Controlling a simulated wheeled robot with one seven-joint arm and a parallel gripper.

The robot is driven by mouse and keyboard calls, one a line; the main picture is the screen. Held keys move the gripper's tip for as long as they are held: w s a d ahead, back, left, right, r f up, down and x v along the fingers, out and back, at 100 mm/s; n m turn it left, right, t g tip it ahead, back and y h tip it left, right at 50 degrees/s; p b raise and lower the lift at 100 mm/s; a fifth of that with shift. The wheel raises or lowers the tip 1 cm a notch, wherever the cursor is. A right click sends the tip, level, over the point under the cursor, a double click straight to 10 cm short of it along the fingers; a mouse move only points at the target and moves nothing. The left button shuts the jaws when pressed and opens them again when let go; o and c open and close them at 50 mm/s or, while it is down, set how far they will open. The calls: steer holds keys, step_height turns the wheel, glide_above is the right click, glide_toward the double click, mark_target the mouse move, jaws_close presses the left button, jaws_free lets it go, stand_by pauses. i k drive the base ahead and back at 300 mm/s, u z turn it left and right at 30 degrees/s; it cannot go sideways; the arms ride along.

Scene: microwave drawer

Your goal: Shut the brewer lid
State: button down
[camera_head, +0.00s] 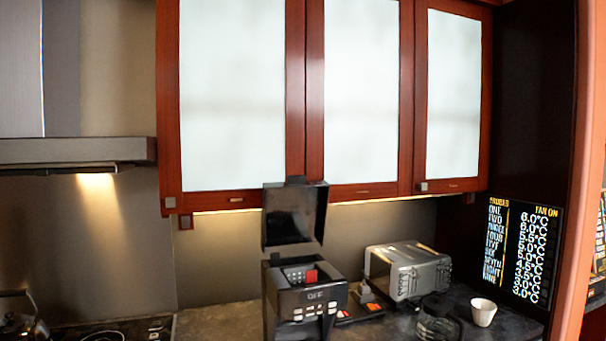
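The brewer (312,298) is a black machine with a row of light buttons on its front. It stands on the counter below the cabinets, near the middle of the picture. Its lid (293,216) is open and stands almost upright above the body, its top edge in front of the cabinet bottoms. Something red and a grey keypad-like patch show on top of the body under the lid. The lower front of the brewer is cut off by the picture's bottom edge. My gripper does not show in this view.
A silver toaster (408,270) stands right of the brewer. A white cup (483,312) and a dark glass-like vessel (438,318) are farther right. A kettle (20,322) and cooktop (110,332) are at left. Cabinets (360,95) hang above. Bare counter (220,320) lies left of the brewer.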

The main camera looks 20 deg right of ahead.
mark_target(294, 211)
steer(key=k, duration=0.7)
steer(key=z, duration=0.65)
steer(key=i, duration=1.3)
steer(key=u, duration=0.4)
